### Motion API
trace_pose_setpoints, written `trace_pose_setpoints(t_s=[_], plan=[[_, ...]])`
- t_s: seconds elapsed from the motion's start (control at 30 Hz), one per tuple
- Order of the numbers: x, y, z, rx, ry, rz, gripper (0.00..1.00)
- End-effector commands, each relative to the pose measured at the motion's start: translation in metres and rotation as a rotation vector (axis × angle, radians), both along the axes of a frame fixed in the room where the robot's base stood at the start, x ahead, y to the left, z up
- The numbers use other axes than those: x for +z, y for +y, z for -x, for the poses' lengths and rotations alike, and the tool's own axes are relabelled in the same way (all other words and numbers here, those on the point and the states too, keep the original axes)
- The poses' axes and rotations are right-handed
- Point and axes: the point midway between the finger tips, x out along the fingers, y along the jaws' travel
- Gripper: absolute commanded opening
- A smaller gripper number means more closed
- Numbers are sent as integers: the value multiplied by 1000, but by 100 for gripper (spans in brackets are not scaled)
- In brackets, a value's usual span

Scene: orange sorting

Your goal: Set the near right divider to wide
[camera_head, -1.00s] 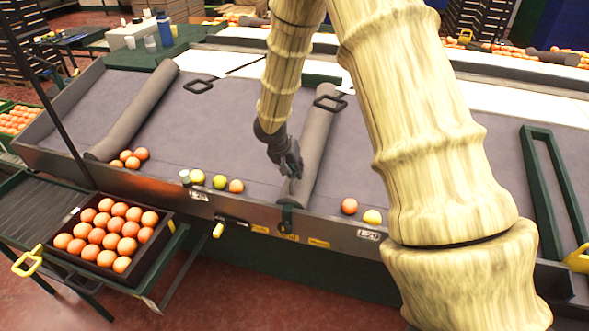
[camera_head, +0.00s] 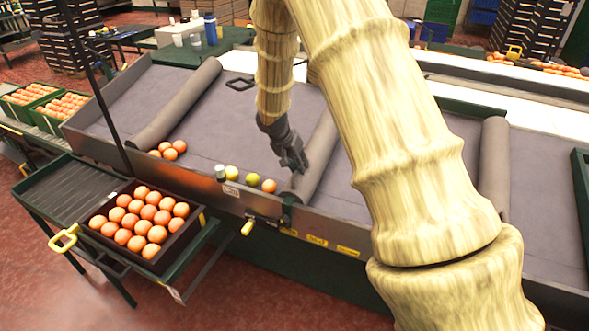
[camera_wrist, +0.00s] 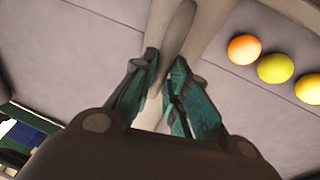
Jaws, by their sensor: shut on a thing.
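The grey padded divider (camera_head: 320,150) in the middle of the sorting table slopes across the bed. A dark bracket (camera_head: 287,208) at its near end sits on the front rail, above the leftmost of several yellow labels (camera_head: 288,232). My gripper (camera_head: 297,168) is at the near part of this divider, shut on it. In the wrist view, the green-padded fingers (camera_wrist: 165,80) close around the divider's dark ridge (camera_wrist: 180,30). My arm hides part of the divider's far end.
Two yellow-green fruits (camera_head: 231,173) and an orange (camera_head: 269,186) lie by the front rail, just left of the divider. Other dividers stand at left (camera_head: 180,105) and right (camera_head: 494,165). A crate (camera_head: 88,217) of oranges stands in front at left.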

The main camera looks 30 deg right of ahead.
Motion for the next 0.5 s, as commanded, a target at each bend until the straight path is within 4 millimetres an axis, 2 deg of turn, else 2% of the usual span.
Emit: trace_pose_setpoints(t_s=[0.37,0.4,0.5], plan=[[1,-5,-1,-10,-5,-2,0],[1,-5,-1,-10,-5,-2,19],[1,-5,-1,-10,-5,-2,37]])
